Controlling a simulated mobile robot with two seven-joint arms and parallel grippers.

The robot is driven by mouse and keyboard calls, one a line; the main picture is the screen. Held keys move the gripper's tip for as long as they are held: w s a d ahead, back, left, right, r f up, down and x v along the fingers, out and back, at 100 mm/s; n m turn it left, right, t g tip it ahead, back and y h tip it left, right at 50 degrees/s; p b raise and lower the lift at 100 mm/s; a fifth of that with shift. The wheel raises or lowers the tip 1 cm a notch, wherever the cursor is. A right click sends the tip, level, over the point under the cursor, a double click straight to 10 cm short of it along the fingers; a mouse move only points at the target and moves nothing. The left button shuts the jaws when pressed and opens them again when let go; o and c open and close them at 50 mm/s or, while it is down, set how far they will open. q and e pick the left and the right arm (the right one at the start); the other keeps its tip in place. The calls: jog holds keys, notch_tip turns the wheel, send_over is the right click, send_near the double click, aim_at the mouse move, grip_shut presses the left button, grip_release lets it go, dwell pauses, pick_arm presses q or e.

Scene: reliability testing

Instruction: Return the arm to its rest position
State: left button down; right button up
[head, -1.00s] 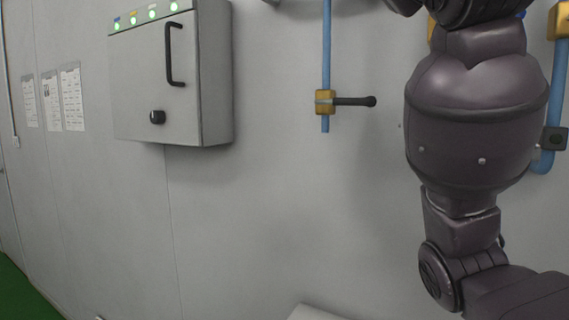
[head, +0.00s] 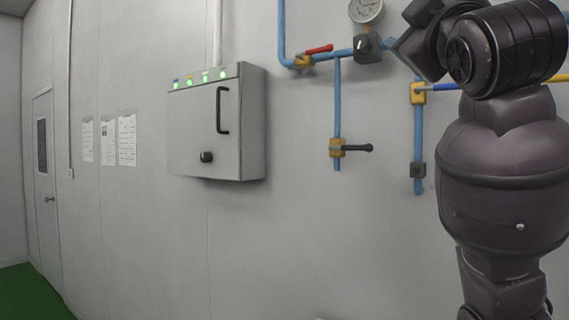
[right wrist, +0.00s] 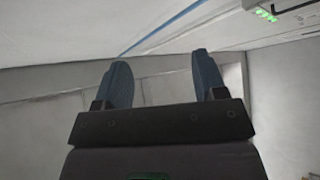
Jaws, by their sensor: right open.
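My right arm rises along the right side of the head view, dark purple-grey, in front of the wall. My right gripper (right wrist: 161,62) shows in the right wrist view with its two blue-grey fingers apart and nothing between them. In the head view its fingertips cannot be made out clearly; a dark blocky end of the arm (head: 416,48) shows near the pressure gauge. How far it is from the pipes cannot be told. My left gripper is not in view.
A grey control box (head: 220,125) with green lights hangs on the wall. Blue pipes (head: 338,105) carry a red-handled valve (head: 305,60), a black-handled valve (head: 337,148) and a blue-handled valve (head: 418,93). A gauge (head: 366,10) is above. A door (head: 45,165) stands far left.

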jog(key=w+d+f+m+g+h, duration=0.1)
jog(key=w+d+f+g, duration=0.3)
jog(key=f, duration=0.8)
jog(key=w+a+f+m+g, duration=0.1)
jog(key=w+f, duration=0.4)
jog(key=f, duration=0.6)
notch_tip(320, 180, down, 16)
jog(key=d+m+g, duration=0.2)
jog(key=d+g, duration=0.1)
jog(key=s+d+f+m+g, duration=0.15)
jog(key=s+f, duration=0.25)
jog(key=f, duration=0.4)
jog(key=s+d+f+g, duration=0.1)
jog(key=s+f+g, duration=0.2)
jog(key=s+f, duration=0.35)
jog(key=s+d+f+m+g, duration=0.1)
jog(key=s+f+g, duration=0.15)
jog(key=f, duration=0.75)
jog(key=s+f+m+g, duration=0.25)
jog(key=s+f, duration=0.35)
jog(key=s, duration=0.4)
jog(key=s+f+m+g, duration=0.1)
jog(key=s+f+g, duration=0.2)
jog(key=s+f, duration=0.55)
jog(key=w+f+t, duration=0.5)
jog(key=f+t, duration=0.3)
jog(key=shift+w+d+n, duration=0.2)
jog(key=shift+w+n, duration=0.05)
jog(key=shift+n, duration=0.05)
